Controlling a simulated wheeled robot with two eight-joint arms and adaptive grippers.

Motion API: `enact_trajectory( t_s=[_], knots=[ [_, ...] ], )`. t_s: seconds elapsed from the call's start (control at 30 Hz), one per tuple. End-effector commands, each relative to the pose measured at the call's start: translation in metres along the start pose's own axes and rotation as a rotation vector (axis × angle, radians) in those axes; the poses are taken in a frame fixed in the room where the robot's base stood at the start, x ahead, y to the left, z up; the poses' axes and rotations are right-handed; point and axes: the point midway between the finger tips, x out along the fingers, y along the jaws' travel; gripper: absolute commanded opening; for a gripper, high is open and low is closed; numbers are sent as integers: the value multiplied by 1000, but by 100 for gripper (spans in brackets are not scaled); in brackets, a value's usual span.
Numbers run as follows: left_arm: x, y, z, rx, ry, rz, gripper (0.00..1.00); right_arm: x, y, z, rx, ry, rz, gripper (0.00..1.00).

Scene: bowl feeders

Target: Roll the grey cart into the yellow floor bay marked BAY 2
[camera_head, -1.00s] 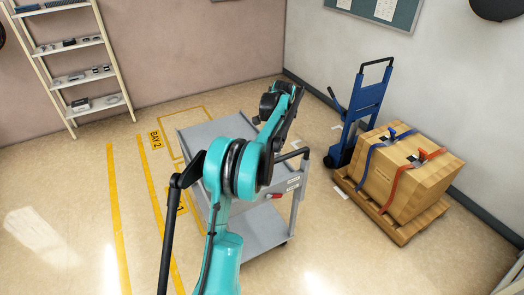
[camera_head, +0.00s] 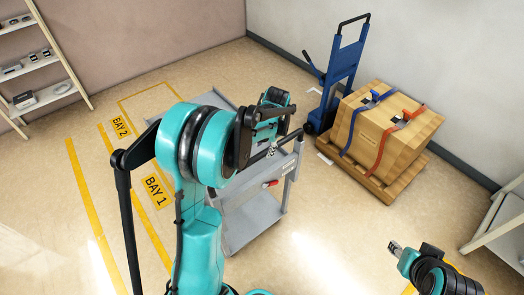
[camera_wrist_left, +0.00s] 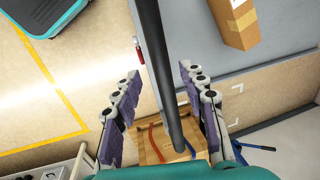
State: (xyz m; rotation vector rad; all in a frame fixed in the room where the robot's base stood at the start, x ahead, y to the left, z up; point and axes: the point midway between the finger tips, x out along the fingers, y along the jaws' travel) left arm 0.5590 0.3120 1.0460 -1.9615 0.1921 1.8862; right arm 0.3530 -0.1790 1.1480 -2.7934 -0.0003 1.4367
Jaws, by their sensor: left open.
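The grey cart (camera_head: 255,222) stands in the middle of the head view, partly hidden behind my left arm. Its black push handle (camera_head: 262,157) is on the near right side. My left gripper (camera_head: 271,148) is at that handle. In the left wrist view the handle bar (camera_wrist_left: 165,80) runs between the open, purple-padded fingers (camera_wrist_left: 160,98); I see no clear contact. The yellow BAY 2 label (camera_head: 121,126) lies on the floor, left of the cart, with a yellow outline (camera_head: 147,91) beyond. My right gripper (camera_head: 396,248) is low at the right, its opening unclear.
A BAY 1 label (camera_head: 157,190) lies nearer, left of the cart. A strapped crate (camera_head: 385,130) on a pallet and a blue hand truck (camera_head: 340,70) stand right. Shelves (camera_head: 35,70) stand at the left wall. A cardboard box (camera_wrist_left: 236,22) lies on the cart.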

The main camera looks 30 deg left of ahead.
Motion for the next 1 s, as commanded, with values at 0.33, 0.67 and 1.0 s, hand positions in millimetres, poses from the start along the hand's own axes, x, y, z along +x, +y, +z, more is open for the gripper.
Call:
enact_trajectory(
  t_s=[0.33,0.67,1.0],
  knots=[
    [36,-1,0,0,0,0,42,6,0,4,0,0,0,40],
    [36,-1,0,0,0,0,18,6,0,4,0,0,0,40],
    [37,-3,0,0,0,0,0,6,0,4,0,0,0,40]
  ],
)
